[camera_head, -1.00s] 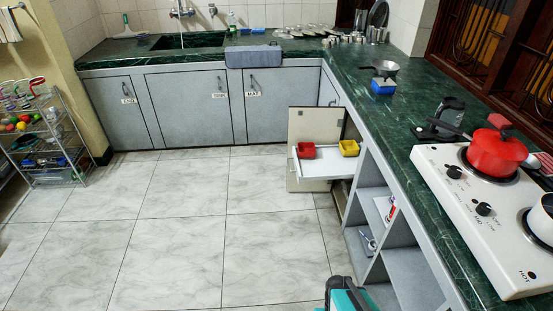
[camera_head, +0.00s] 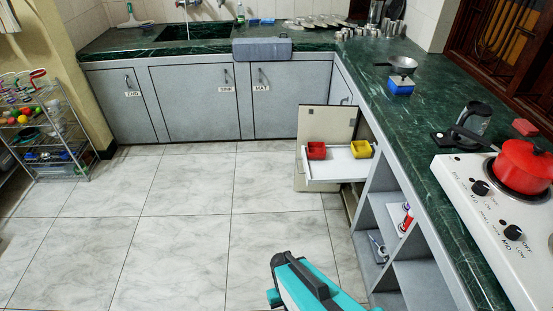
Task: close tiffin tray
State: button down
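The white tiffin tray (camera_head: 335,170) is pulled out from the cabinet below the right-hand counter. A red container (camera_head: 316,150) and a yellow container (camera_head: 361,149) sit on it. The cabinet door (camera_head: 327,122) stands open behind the tray. A teal and dark grey part of my arm shows at the bottom centre, nearer to me than the tray and apart from it. My gripper's fingers cannot be made out.
Open shelves (camera_head: 385,225) run under the green counter (camera_head: 410,110) on the right. A white stove (camera_head: 500,205) with a red pot (camera_head: 524,167) stands on it. A wire rack (camera_head: 45,135) is at the left. The tiled floor (camera_head: 185,220) is clear.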

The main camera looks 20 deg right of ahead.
aim_at(340, 165)
jog(key=u, duration=0.7)
jog(key=i, duration=1.25)
jog(key=u, duration=0.35)
